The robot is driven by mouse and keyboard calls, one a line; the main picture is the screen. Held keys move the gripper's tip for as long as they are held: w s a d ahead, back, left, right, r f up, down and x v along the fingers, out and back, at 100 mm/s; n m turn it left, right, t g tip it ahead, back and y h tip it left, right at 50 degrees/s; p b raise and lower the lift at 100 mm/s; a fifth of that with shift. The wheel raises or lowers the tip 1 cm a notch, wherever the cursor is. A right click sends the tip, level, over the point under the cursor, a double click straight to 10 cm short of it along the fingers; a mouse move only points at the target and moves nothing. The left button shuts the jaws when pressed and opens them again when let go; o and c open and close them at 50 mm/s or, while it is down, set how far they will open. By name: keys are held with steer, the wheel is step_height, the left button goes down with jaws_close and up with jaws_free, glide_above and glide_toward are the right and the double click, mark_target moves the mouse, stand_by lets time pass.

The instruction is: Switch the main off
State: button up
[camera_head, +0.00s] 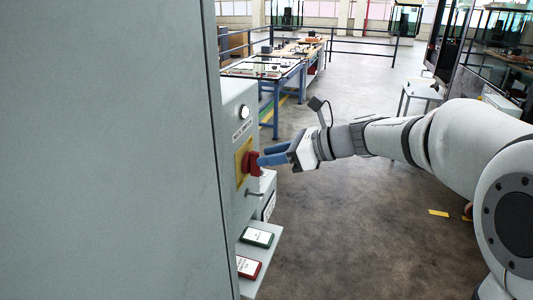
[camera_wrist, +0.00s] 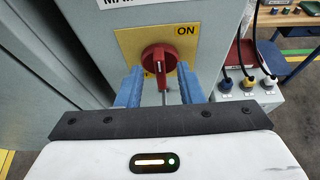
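The main switch is a red rotary knob (camera_head: 252,163) on a yellow plate (camera_head: 241,165), on the front of a grey cabinet box. In the wrist view the knob (camera_wrist: 160,61) shows a white mark on its grip, which stands roughly upright. The word ON is at the plate's upper right; the lower plate is partly hidden. My gripper (camera_head: 264,157) reaches the knob from the right. In the wrist view its two blue fingers (camera_wrist: 160,80) stand apart, one on each side of the knob's lower part. I cannot tell whether they touch it.
A pale lamp (camera_head: 243,112) sits above the switch. A shelf below holds a green tag (camera_head: 257,237) and a red tag (camera_head: 248,266). A box with several plugged cables (camera_wrist: 247,100) stands to the right. A tall grey panel (camera_head: 110,150) fills the left.

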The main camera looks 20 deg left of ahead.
steer(key=shift+x, duration=1)
steer(key=shift+c, duration=0.3)
jaws_close()
steer(key=shift+d+f, duration=0.1)
steer(key=shift+d, duration=0.05)
